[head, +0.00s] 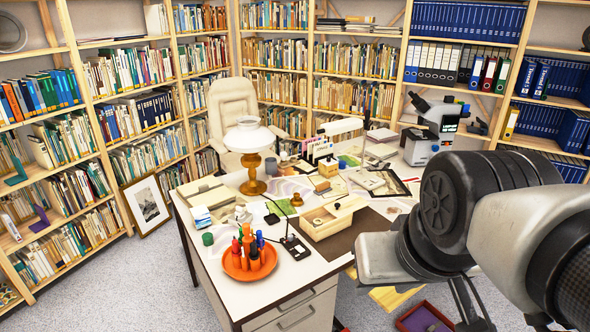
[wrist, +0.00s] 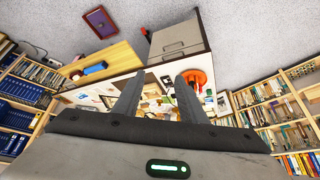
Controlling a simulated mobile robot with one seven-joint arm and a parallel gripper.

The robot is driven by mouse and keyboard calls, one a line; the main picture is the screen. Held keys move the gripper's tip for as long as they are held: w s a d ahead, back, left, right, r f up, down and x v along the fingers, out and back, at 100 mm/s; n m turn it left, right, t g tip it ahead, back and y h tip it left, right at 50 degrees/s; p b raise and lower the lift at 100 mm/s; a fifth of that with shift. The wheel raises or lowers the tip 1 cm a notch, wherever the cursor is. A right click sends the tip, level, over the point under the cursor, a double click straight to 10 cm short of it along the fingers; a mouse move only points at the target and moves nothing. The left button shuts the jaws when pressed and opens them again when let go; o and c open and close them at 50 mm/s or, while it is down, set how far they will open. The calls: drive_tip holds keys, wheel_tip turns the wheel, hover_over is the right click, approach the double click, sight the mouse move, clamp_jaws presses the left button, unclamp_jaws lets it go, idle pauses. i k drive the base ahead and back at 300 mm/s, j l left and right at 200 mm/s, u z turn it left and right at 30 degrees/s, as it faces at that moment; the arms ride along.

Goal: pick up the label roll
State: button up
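I cannot pick out the label roll for certain among the small things on the crowded white desk (head: 230,285). A small pale round shape shows inside the open wooden box (head: 322,226) on the desk, too small to identify. In the wrist view, my gripper (wrist: 159,78) has its two fingers spread apart with nothing held between them. The desk shows beyond the fingers, tilted in the picture. In the head view, my arm fills the right side, to the right of the desk and apart from the things on it.
An orange tray (head: 232,266) with bottles, a brass lamp with a white shade (head: 250,140) and a microscope (head: 436,128) stand on the desk. A cream chair (head: 232,105) is behind it. Bookshelves line the walls. A framed print (head: 147,205) leans at left. Left floor is clear.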

sight(317, 222)
drive_tip(key=i+l, duration=0.15)
drive_tip(key=i, duration=0.35)
drive_tip(key=i+l+u, duration=0.1)
drive_tip(key=i, duration=0.35)
